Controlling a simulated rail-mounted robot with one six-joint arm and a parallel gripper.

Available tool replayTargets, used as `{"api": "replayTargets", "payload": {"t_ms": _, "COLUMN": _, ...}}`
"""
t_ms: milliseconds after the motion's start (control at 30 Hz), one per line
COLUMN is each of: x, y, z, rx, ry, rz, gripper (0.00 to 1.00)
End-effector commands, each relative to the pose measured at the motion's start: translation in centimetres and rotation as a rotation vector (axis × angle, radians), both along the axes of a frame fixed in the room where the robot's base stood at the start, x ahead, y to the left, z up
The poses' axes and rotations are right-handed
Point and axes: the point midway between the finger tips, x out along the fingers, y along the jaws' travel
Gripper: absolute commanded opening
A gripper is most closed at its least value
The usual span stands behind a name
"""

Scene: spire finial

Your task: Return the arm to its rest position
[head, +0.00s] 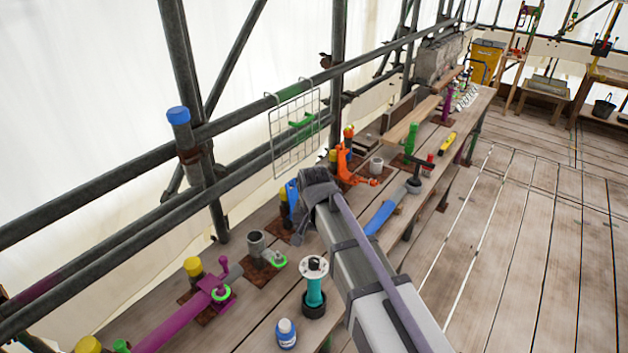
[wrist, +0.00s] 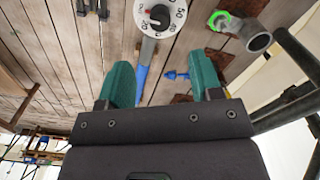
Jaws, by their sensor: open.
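My arm (head: 352,262) reaches up from the lower right of the head view over the bench, to a dark joint (head: 318,188). The fingers do not show clearly there. In the wrist view my gripper (wrist: 162,82) has two teal fingers spread wide apart, and I see nothing held between them. A white numbered dial (wrist: 158,18) lies in view beyond the fingertips. A grey and blue bar (wrist: 143,68) shows in the gap between the fingers; its height below them I cannot tell.
The plank bench holds a teal dial-topped device (head: 315,290), a blue-capped bottle (head: 286,334), a grey cup (head: 256,243), a purple clamp (head: 185,318) and an orange clamp (head: 345,165). Scaffold rails (head: 230,122) run along the left. The floor (head: 530,250) at the right is clear.

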Motion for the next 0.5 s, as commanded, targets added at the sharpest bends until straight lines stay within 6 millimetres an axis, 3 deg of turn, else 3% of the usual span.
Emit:
{"api": "replayTargets", "payload": {"t_ms": 67, "x": -0.1, "y": 0.0, "z": 0.0, "rx": 0.000, "ry": 0.000, "rz": 0.055, "gripper": 0.59}}
{"api": "replayTargets", "payload": {"t_ms": 133, "x": -3.0, "y": -1.3, "z": -0.7, "rx": -0.001, "ry": 0.000, "rz": 0.195, "gripper": 0.59}}
{"api": "replayTargets", "payload": {"t_ms": 333, "x": -11.2, "y": -11.9, "z": -11.4, "rx": -0.001, "ry": 0.000, "rz": 0.297, "gripper": 0.59}}
{"api": "replayTargets", "payload": {"t_ms": 400, "x": -12.9, "y": -14.5, "z": -13.8, "rx": -0.001, "ry": 0.000, "rz": 0.255, "gripper": 0.59}}
{"api": "replayTargets", "payload": {"t_ms": 500, "x": -13.3, "y": -16.6, "z": -15.2, "rx": -0.001, "ry": 0.000, "rz": 0.201, "gripper": 0.59}}
